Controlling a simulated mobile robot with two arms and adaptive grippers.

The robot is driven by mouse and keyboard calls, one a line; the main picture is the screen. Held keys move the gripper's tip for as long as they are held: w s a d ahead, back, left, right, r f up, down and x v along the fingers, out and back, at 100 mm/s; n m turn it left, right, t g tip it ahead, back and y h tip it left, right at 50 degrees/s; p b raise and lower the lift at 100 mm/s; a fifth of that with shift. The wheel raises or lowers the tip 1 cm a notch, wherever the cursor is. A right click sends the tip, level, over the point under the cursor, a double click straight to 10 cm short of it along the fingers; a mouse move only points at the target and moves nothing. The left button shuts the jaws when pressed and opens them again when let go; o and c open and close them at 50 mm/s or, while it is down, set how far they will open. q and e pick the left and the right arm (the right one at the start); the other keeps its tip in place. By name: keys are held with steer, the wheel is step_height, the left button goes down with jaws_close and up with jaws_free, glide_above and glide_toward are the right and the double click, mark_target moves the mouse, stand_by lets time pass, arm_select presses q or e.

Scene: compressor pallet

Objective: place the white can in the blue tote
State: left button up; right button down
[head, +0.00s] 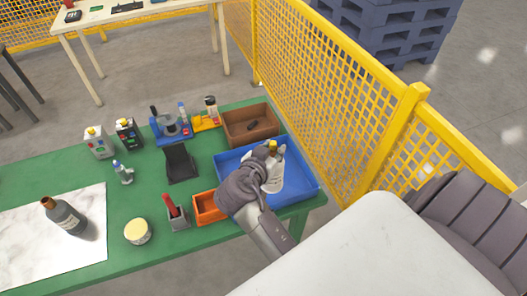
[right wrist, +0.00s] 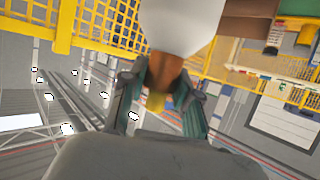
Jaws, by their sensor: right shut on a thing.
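The white can (head: 273,178) has a yellow top and is held in my right gripper (head: 262,167). In the head view it appears over the blue tote (head: 304,178), overlapping the tote's interior; whether it touches the bottom I cannot tell. The gripper hides part of the can and the tote's left front. In the right wrist view, the can's white body (right wrist: 180,22) fills the top middle, and its narrow orange-brown and yellow part sits between the fingers of my right gripper (right wrist: 165,85). My left gripper is not in view.
An orange bin (head: 207,208) stands left of the tote and a brown bin (head: 250,125) behind it. A yellow mesh fence (head: 330,100) runs along the right. Jugs (head: 98,143), a dark bottle (head: 64,216) and a round tub (head: 137,232) stand on the green table (head: 150,200).

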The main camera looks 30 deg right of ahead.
steer(key=w+d+f+b, duration=0.2)
steer(key=w+f+b, duration=0.4)
steer(key=w+f, duration=0.1)
steer(key=shift+w+d+f, duration=0.15)
steer(key=shift+w+f, duration=0.25)
steer(key=shift+f, duration=0.45)
steer(key=shift+b, duration=0.35)
steer(key=c, duration=0.8)
jaws_free()
steer(key=shift+s+f, duration=0.1)
steer(key=shift+f, duration=0.05)
steer(key=shift+c, duration=0.2)
